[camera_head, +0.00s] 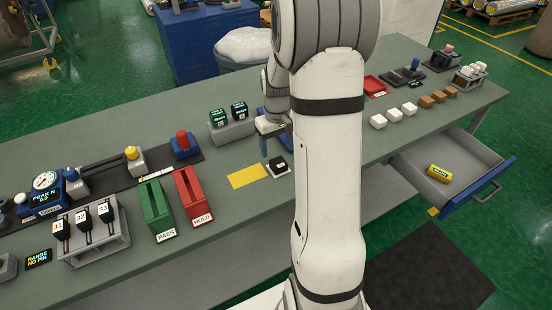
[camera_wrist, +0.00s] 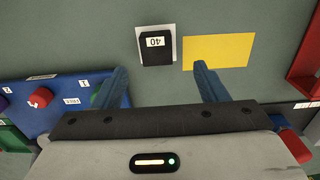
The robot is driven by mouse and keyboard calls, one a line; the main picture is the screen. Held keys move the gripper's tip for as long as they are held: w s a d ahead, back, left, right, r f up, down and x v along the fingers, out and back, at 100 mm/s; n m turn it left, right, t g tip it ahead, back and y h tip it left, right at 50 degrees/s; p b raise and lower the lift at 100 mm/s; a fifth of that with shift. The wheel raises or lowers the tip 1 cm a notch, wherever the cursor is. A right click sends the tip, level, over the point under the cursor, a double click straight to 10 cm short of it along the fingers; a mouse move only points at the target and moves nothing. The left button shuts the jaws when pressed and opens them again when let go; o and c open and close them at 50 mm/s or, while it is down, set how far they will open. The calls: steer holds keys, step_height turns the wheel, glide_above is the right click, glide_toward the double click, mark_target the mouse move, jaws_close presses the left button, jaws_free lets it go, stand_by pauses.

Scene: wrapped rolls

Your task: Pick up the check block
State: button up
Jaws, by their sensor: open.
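A small black block with a white label reading 40 (camera_wrist: 155,49) appears to be the check block. It sits on a white square on the grey bench, left of a flat yellow rectangle (camera_wrist: 216,51) in the wrist view. In the head view the black block (camera_head: 278,162) lies just right of the yellow rectangle (camera_head: 247,176). My gripper (camera_wrist: 161,76) is open, its two blue fingers apart with nothing between them. The block lies ahead of the fingertips, roughly in line with the gap. My gripper (camera_head: 275,142) is partly hidden by my arm in the head view.
Green (camera_head: 157,208) and red (camera_head: 193,195) slotted holders stand to the left. A grey stand with black cubes (camera_head: 231,127) is behind. White and brown blocks (camera_head: 425,101) lie to the right. An open drawer (camera_head: 484,187) holding a yellow cylinder (camera_head: 439,173) juts from the bench.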

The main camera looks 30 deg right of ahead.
mark_target(278, 162)
steer(key=f, duration=0.2)
steer(key=f+p, duration=0.1)
steer(key=f, duration=0.4)
steer(key=shift+d+f, duration=0.25)
steer(key=shift+f, duration=0.05)
steer(key=shift+c, duration=0.4)
steer(key=c, duration=1)
